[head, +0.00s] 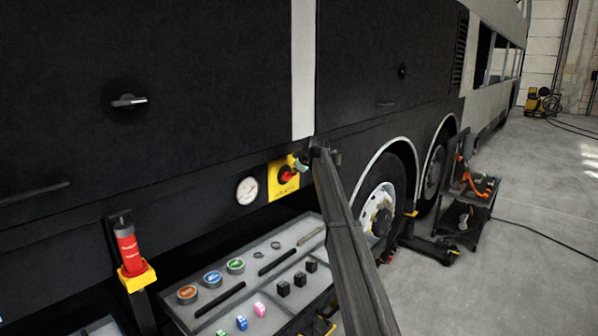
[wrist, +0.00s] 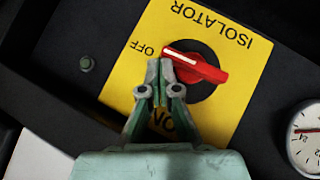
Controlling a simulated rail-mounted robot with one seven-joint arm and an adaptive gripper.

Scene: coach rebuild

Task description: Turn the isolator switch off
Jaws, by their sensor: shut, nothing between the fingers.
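The isolator switch is a red rotary handle (head: 287,174) on a yellow plate (head: 280,192) on the coach's dark lower side. In the wrist view, the plate (wrist: 222,120) appears upside down, with ISOLATOR, OFF and ON lettering. The red handle (wrist: 207,70) sits on a black round base, and its white-marked end points towards the OFF lettering. My gripper (wrist: 160,64) is shut and empty, its fingertips just beside the marked end. I cannot tell whether they touch it. The fingers partly cover the ON lettering. In the head view, my gripper (head: 302,163) is right of the handle.
A round gauge (head: 247,190) is left of the plate. Below stands a tray (head: 190,322) with tins and small parts. A red cylinder (head: 127,250) stands in a yellow holder at left. Wheels (head: 378,210) and a tool cart (head: 470,200) are right; the floor beyond is open.

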